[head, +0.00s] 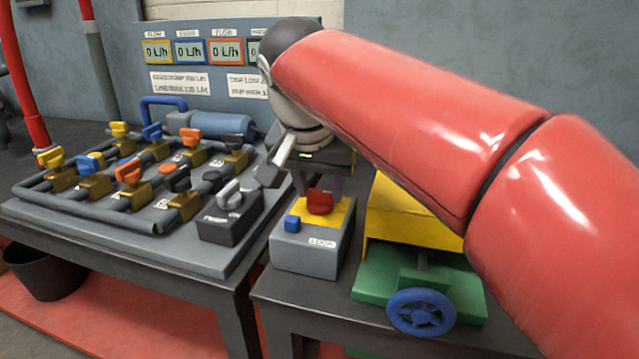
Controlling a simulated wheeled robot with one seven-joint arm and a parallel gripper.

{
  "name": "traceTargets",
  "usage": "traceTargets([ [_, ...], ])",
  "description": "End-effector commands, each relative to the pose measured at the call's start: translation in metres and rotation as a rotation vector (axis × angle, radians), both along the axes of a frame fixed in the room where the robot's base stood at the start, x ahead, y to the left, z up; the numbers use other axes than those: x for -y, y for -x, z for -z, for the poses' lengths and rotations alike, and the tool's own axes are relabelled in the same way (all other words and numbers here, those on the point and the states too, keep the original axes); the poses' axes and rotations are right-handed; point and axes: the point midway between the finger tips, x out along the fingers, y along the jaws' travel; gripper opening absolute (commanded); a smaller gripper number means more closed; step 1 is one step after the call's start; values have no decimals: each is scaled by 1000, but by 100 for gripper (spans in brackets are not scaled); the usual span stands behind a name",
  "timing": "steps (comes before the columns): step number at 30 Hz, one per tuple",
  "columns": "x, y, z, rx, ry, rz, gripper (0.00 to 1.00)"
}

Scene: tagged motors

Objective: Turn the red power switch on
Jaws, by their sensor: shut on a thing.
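The fingertips are partly hidden against the knob, and the knob's exact angle is hard to tell.
A black box with a grey knob (229,195) stands just left. A valve board (120,185) with several coloured handles lies further left. A green and yellow unit with a blue handwheel (421,311) is close on the right. Lit displays (190,51) hang behind.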

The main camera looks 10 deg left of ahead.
Motion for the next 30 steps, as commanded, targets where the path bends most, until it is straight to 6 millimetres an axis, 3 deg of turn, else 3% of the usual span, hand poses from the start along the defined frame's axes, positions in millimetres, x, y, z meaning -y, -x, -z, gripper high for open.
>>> traceTargets([
  [17, 0, 0, -1, 2, -2, 29, 15],
  [18, 0, 0, -1, 2, -2, 28, 43],
  [22, 0, 0, -1, 1, -1, 29, 60],
  [30, 0, 0, -1, 0, -1, 28, 60],
])
